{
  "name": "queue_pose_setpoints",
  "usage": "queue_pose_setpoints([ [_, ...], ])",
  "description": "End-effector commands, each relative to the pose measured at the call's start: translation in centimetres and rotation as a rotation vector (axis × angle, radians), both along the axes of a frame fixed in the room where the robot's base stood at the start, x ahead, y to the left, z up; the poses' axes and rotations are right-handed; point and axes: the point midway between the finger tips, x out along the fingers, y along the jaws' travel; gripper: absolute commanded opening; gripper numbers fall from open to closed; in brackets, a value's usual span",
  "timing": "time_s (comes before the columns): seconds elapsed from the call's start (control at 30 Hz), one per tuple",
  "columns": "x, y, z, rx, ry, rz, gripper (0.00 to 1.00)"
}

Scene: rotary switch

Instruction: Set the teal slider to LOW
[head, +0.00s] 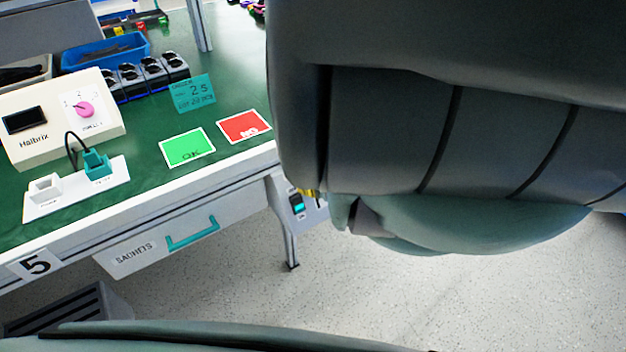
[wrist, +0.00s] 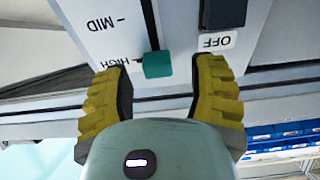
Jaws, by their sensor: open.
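The teal slider (wrist: 158,64) sits at the lower end of its dark slot in the wrist view, beside the HIGH mark (wrist: 120,60). The MID mark (wrist: 106,24) is further up the slot. The LOW mark is not in view. My gripper (wrist: 161,70) is open, with one yellow finger on each side of the slider and a gap to both. In the head view, yellow fingertips (head: 308,192) show beside a small panel (head: 311,212) at the bench's right end. My arm hides much of that area.
A dark switch (wrist: 222,12) with an OFF label (wrist: 216,41) is right of the slider, close to the right finger. The green bench (head: 140,205) holds a Halbrix box (head: 60,145), a connector plate (head: 110,187) and cards. A drawer (head: 150,248) is under its front edge.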

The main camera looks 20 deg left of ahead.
Motion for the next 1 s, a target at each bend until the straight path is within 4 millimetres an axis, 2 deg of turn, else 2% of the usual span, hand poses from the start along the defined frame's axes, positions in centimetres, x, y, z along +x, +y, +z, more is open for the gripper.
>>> queue_pose_setpoints([
  [0.5, 0.58, 0.58, -0.24, -0.001, -0.001, -0.003, 0.59],
  [1.0, 0.54, 0.59, -0.24, -0.001, -0.001, -0.001, 0.07],
])
